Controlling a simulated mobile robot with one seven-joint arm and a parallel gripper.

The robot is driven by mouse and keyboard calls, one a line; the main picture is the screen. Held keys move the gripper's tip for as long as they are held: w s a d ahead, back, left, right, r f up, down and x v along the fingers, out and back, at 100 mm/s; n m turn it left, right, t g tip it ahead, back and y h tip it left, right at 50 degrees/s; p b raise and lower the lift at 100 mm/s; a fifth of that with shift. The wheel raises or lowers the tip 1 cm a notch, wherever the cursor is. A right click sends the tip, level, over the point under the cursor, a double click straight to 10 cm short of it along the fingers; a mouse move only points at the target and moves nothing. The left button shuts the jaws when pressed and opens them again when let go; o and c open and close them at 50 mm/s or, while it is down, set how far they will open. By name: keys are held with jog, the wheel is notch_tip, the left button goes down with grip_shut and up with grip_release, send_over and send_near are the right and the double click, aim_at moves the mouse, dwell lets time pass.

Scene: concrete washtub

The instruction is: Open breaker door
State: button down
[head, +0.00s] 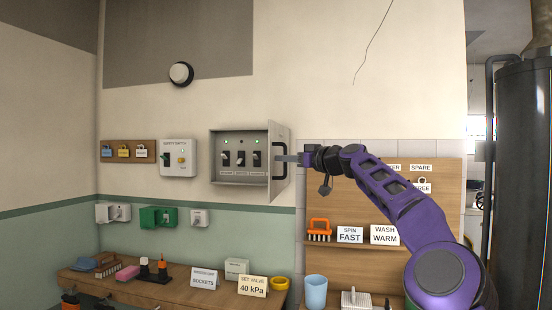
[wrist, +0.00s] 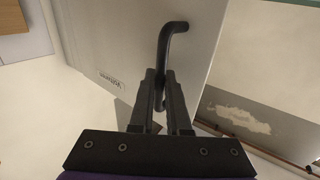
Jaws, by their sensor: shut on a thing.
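The grey breaker box (head: 218,178) on the wall stands open, with three black switches (head: 240,158) and green lights showing inside. Its door (head: 273,188) is swung out on the right side of the box and is seen nearly edge-on. My gripper (head: 288,158) is at the door's dark handle (head: 279,147), on its right. In the wrist view my gripper (wrist: 160,85) is shut on the lower part of the black bar handle (wrist: 170,30), close to the grey door face (wrist: 105,45). The handle's lower end is partly hidden by the fingers.
A safety switch box (head: 178,157) and a board with padlocks (head: 107,152) are left of the breaker box. A wooden shelf panel (head: 445,195) stands right, behind my arm. A bench (head: 150,291) with small items runs below.

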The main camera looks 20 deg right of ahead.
jog(key=shift+s+d+r, duration=0.1)
jog(key=shift+d+r, duration=0.05)
jog(key=shift+d, duration=0.3)
jog(key=c, duration=1)
grip_release()
jog(key=shift+c, duration=0.2)
jog(key=shift+f, duration=0.2)
jog(key=b+v, duration=0.2)
jog(key=v, duration=1.5)
jog(key=shift+d, duration=0.15)
